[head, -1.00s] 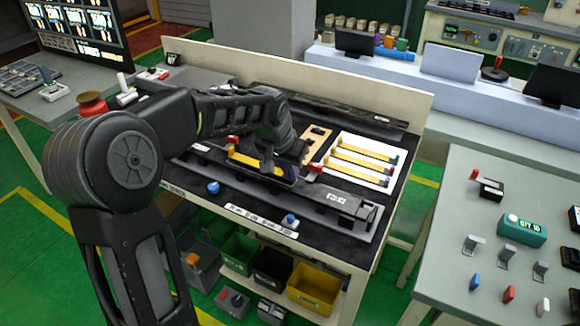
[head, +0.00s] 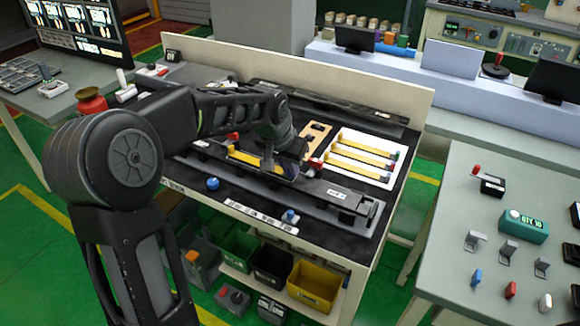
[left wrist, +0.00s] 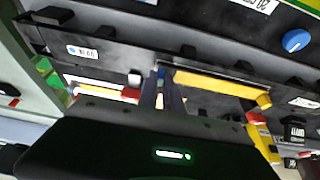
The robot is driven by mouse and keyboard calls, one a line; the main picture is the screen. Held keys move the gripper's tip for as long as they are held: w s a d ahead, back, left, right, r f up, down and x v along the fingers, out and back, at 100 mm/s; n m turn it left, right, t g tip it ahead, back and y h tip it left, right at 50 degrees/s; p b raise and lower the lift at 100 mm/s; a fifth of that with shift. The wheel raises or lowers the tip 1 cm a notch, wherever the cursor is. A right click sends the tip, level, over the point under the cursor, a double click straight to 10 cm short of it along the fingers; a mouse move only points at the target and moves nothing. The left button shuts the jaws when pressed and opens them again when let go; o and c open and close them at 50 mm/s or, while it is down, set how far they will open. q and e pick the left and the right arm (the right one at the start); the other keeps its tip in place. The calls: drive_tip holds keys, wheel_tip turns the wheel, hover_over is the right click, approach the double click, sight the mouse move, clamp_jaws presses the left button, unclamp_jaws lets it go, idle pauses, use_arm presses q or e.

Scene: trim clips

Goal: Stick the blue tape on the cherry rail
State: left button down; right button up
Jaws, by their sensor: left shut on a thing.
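My left gripper (head: 283,172) is over the middle of the bench. It is shut at the right end of a yellow strip (head: 252,161) with some blue along it, which looks like the tape. The fingers hide the held end. In the left wrist view the fingers (left wrist: 168,92) meet that end of the yellow strip (left wrist: 215,84). The strip lies along a dark rail between a red block (head: 232,137) on the left and a red block (head: 314,164) on the right; this looks like the cherry rail. Whether the strip touches the rail cannot be told. My right gripper is not in view.
A white card (head: 340,171) with several yellow strips lies right of the gripper. A long dark bar (head: 240,180) runs along the front, with blue knobs (head: 212,184) near it. A tan piece (head: 317,133) lies behind. Coloured bins (head: 314,283) stand below.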

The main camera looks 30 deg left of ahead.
use_arm(q)
drive_tip(key=c, duration=1.4)
unclamp_jaws()
drive_tip(key=shift+c, duration=0.2)
drive_tip(key=shift+r, duration=0.1)
drive_tip(key=v, duration=0.7)
drive_tip(key=shift+s+r+b, duration=0.2)
drive_tip(key=shift+r+b, duration=0.05)
drive_tip(key=shift+b, duration=0.2)
drive_tip(key=shift+f, duration=0.1)
